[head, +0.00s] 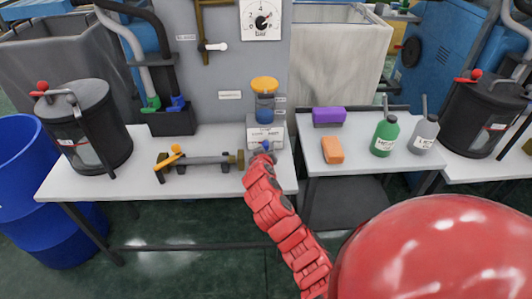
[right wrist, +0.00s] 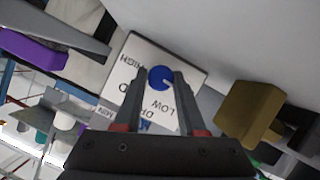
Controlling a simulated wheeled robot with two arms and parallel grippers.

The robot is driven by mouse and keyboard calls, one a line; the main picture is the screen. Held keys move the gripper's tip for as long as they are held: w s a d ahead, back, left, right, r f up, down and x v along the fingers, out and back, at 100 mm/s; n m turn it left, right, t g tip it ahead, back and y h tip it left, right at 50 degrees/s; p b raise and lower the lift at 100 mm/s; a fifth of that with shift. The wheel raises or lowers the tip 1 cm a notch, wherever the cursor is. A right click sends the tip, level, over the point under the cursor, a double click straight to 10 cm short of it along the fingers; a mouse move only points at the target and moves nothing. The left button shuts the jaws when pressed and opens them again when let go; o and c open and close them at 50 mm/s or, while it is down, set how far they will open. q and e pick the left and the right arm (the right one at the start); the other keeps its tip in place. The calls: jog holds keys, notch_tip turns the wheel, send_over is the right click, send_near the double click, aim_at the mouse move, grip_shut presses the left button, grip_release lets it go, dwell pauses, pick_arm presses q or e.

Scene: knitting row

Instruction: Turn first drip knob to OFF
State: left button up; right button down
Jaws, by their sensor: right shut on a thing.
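The drip unit (head: 253,134) is a grey box with a white labelled face and an amber-topped reservoir (head: 265,86), at the right end of the left table. In the right wrist view its white face (right wrist: 140,58) shows HIGH, LOW, MIN and part of a word starting "DR". The round blue knob (right wrist: 160,77) sits on that face. My right gripper (head: 264,152) is at the front of the unit, its fingertips (right wrist: 161,82) on both sides of the knob, shut on it. No OFF mark is readable, and the fingers hide part of the face. My left gripper is out of view.
A brass-ended valve pipe (head: 205,160) with a yellow lever lies left of the unit. A purple block (head: 328,116), an orange block (head: 332,150), a green bottle (head: 384,136) and a grey bottle (head: 423,135) stand on the right table. A black canister (head: 90,125) stands far left.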

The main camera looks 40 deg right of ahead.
jog(key=shift+n, duration=0.3)
dwell(0.4)
jog(key=c, duration=0.5)
grip_release()
jog(key=shift+a, duration=0.1)
jog(key=v, duration=1.3)
jog(key=shift+s+a+r, duration=0.15)
jog(key=shift+s+a, duration=0.05)
jog(key=shift+a, duration=0.15)
jog(key=p+v, duration=0.2)
jog(key=v, duration=0.1)
jog(key=shift+s+a, duration=0.15)
jog(key=shift+s, duration=0.05)
